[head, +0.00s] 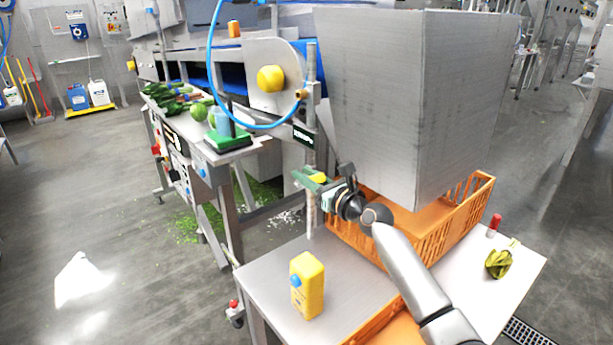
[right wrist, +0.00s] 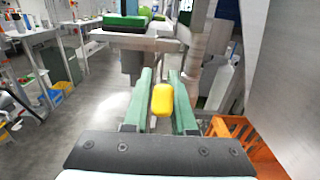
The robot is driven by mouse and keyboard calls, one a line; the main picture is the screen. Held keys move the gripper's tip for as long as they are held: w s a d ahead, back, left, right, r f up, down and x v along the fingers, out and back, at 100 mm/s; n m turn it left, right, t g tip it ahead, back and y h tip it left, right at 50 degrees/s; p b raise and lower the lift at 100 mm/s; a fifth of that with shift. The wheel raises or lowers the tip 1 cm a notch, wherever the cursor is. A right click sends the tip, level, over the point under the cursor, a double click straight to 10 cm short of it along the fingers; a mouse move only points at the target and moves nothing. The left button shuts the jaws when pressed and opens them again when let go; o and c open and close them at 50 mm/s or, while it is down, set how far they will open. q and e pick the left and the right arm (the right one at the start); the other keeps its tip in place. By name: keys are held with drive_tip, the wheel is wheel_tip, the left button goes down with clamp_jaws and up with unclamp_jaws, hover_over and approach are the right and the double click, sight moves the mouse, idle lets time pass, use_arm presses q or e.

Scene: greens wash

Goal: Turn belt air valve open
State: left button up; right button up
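The valve's yellow handle (right wrist: 162,102) shows in the right wrist view between the two green fingers of my right gripper (right wrist: 161,92). The fingers stand apart with the handle nearly filling the gap. Whether they press on it is not clear. In the head view my right gripper (head: 312,182) is at the upright pipe (head: 311,150) near the belt machine, with the yellow handle (head: 319,177) at its fingers. The valve body is mostly hidden by the gripper. My left gripper is not in view.
A large grey box-shaped housing (head: 415,90) stands right of the pipe. Below it is an orange crate (head: 455,215) on a table with a yellow jug (head: 307,285). A blue hose (head: 211,60) loops to the pipe. Greens lie on the bench (head: 240,152) at left.

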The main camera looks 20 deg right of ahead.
clamp_jaws()
idle(1.2)
